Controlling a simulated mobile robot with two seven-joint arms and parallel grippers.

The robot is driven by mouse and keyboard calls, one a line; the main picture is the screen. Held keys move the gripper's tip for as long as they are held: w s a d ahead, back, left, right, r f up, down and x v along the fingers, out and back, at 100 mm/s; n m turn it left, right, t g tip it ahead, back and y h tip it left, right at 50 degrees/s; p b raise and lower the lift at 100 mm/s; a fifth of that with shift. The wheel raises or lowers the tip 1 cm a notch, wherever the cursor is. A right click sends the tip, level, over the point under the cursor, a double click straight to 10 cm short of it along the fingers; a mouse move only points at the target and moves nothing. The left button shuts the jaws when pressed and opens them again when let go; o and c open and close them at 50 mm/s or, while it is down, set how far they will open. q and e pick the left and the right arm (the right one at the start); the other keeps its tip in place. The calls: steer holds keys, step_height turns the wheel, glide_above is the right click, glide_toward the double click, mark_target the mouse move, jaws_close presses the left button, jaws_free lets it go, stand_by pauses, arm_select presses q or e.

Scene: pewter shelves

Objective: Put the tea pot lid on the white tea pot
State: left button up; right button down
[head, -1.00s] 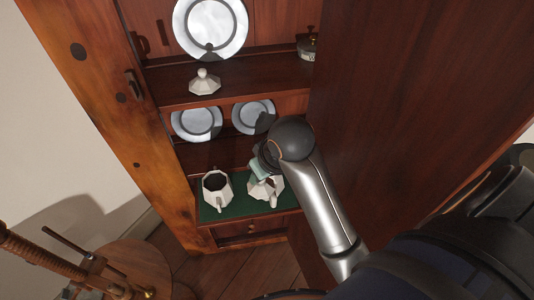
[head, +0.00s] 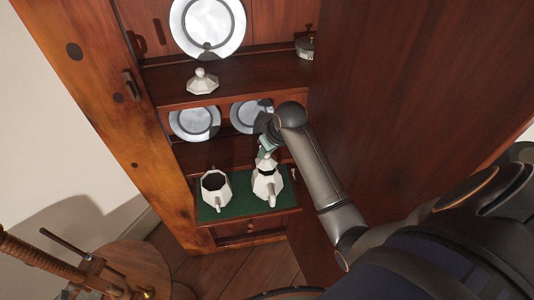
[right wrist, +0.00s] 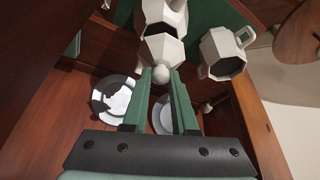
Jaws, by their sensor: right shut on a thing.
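My right gripper (head: 266,151) is shut on the knob of a white faceted lid (head: 266,164). In the right wrist view, the green fingertips (right wrist: 160,76) pinch the round knob, with the lid (right wrist: 160,50) just beyond. The white tea pot (head: 267,187) stands on the green mat, directly under the lid; it also shows in the right wrist view (right wrist: 163,12). My left gripper is not in view.
A second white pot (head: 214,188), open-topped, stands left on the green mat (head: 238,206). Another white lid (head: 202,82) sits on the shelf above. Plates (head: 195,122) lean behind. A large wooden panel (head: 410,80) stands close to my right arm.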

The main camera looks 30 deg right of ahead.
mark_target(267, 158)
steer(key=shift+w+d+f, duration=0.15)
steer(key=shift+f, duration=1.6)
steer(key=c, duration=0.7)
jaws_free()
steer(key=shift+f, duration=0.15)
steer(key=v, duration=1.2)
